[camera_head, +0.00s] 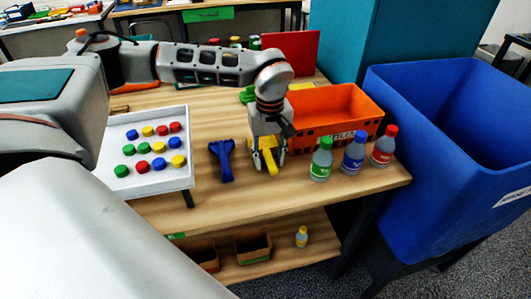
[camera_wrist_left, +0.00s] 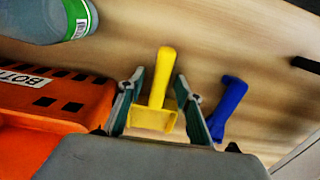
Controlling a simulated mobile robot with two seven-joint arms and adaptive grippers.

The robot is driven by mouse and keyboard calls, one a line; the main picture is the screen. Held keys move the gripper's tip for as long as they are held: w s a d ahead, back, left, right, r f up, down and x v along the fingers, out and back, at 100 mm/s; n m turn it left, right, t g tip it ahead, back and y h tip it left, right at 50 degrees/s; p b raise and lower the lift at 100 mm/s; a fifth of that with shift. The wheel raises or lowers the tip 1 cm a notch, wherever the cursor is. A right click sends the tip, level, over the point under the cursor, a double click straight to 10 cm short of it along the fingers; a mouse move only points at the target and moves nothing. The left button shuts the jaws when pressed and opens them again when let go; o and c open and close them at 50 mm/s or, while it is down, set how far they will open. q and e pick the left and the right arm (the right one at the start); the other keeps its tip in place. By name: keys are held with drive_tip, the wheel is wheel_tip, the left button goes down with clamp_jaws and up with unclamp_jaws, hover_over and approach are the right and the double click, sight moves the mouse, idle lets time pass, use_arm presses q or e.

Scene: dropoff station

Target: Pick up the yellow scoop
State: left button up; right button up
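The yellow scoop (camera_head: 270,163) lies on the wooden table, below my left gripper (camera_head: 268,156) in the head view. In the left wrist view the yellow scoop (camera_wrist_left: 161,80) shows between the two spread fingers of my left gripper (camera_wrist_left: 160,84). Its handle points away from the palm, and its wider part is nearer the palm. Gaps show between the handle and both fingers, so the gripper is open. Part of the scoop is hidden by the gripper in the head view. My right gripper is not in view.
A blue scoop (camera_head: 222,161) lies just left of the yellow one. An orange crate (camera_head: 345,105) stands close on the right, with several bottles (camera_head: 353,152) before it. A white tray (camera_head: 150,188) of coloured caps is at left, and a blue bin (camera_head: 445,140) at right.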

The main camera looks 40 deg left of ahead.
use_arm(q)
clamp_jaws()
drive_tip(key=shift+r, duration=0.45)
wheel_tip(320, 180, up, 19)
drive_tip(key=p, duration=0.1)
drive_tip(key=shift+p, duration=0.35)
drive_tip(key=shift+r, duration=0.1)
